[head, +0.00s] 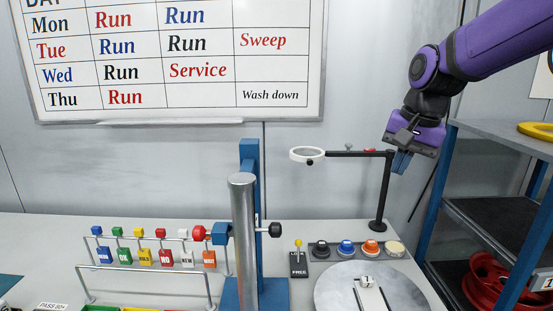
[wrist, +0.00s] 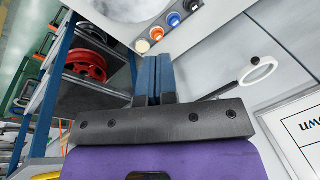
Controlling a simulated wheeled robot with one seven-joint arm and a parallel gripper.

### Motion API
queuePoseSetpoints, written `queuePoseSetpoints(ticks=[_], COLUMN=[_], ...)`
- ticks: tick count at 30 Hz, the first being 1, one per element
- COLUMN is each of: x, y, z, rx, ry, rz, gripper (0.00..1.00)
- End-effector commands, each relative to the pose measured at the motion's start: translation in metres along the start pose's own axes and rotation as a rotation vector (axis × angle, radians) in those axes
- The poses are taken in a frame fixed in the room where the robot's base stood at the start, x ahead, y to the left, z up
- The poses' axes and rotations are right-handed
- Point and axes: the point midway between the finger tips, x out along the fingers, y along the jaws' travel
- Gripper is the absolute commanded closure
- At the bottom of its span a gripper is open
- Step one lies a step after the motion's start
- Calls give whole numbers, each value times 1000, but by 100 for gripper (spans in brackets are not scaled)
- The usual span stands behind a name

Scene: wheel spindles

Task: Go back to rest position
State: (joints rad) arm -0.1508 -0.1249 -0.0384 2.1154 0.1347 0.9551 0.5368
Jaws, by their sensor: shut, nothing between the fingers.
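My gripper (head: 402,162) hangs at the upper right in the head view, at the end of my purple arm. Its blue fingers are together and empty. They also show side by side in the wrist view (wrist: 155,80). The gripper is above the workbench, just right of the top of the black stand (head: 381,195) with the ring magnifier (head: 307,154), and left of the shelf rack (head: 460,180). I cannot tell exactly how far the fingers are from the stand.
A blue post with a steel cylinder (head: 242,240) rises mid-bench. A tag rack (head: 150,255) stands left. A lever box (head: 298,262), several coloured knobs (head: 346,248) and a round turntable (head: 335,285) lie right. Red wheels (head: 490,280) sit on the shelf. A whiteboard (head: 215,95) hangs behind.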

Motion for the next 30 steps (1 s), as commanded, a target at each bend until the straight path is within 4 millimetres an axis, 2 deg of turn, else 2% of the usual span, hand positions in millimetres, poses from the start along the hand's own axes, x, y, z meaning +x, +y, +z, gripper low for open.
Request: queuePoseSetpoints(ticks=[3,9,18,24,30], x=[-22,-43,-52,-50,-48], y=[27,69,125,145,150], z=[24,64,124,147,152], rx=[-81,-220,-420,-499,-519], ry=[51,132,249,295,304], rz=[-10,-7,30,54,62], gripper=[100,100,100,100,100])
